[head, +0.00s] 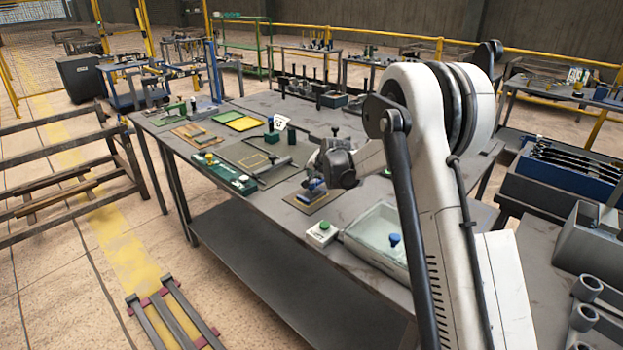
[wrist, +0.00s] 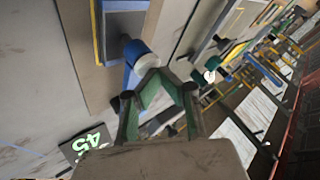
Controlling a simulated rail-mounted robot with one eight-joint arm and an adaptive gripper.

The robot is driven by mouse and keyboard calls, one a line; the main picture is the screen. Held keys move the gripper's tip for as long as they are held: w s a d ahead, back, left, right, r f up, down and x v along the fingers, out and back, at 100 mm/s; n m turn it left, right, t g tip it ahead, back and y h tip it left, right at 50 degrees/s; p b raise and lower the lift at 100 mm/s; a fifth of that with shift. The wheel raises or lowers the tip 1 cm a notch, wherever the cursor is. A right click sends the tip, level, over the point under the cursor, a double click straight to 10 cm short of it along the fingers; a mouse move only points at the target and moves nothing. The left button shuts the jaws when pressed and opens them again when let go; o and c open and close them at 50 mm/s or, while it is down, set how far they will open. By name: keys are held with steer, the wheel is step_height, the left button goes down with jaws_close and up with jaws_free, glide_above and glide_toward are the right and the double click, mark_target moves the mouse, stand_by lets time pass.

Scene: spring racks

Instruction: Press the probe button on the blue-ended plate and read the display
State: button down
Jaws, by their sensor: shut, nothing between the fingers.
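The blue-ended plate (head: 312,187) appears to be the small blue piece on a brown mat below my gripper in the head view. In the wrist view a blue block (wrist: 125,5) sits inside a yellow outline at the top, with a blue cylinder (wrist: 133,50) near the fingertips. I cannot tell which part is the probe button. A dark display (wrist: 88,146) with green digits, seemingly 45, shows tilted at the lower left. My gripper (wrist: 158,82) is shut and empty, its tips close to the cylinder; contact is unclear. In the head view my gripper (head: 318,165) is partly hidden by its wrist.
A yellow-green panel (head: 242,123) lies farther back.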

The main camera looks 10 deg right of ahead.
steer(key=shift+r, duration=0.15)
steer(key=shift+r+p, duration=0.3)
steer(key=shift+r, duration=0.55)
steer(key=shift+r, duration=0.1)
steer(key=shift+r+p, duration=0.85)
steer(key=shift+r, duration=1.55)
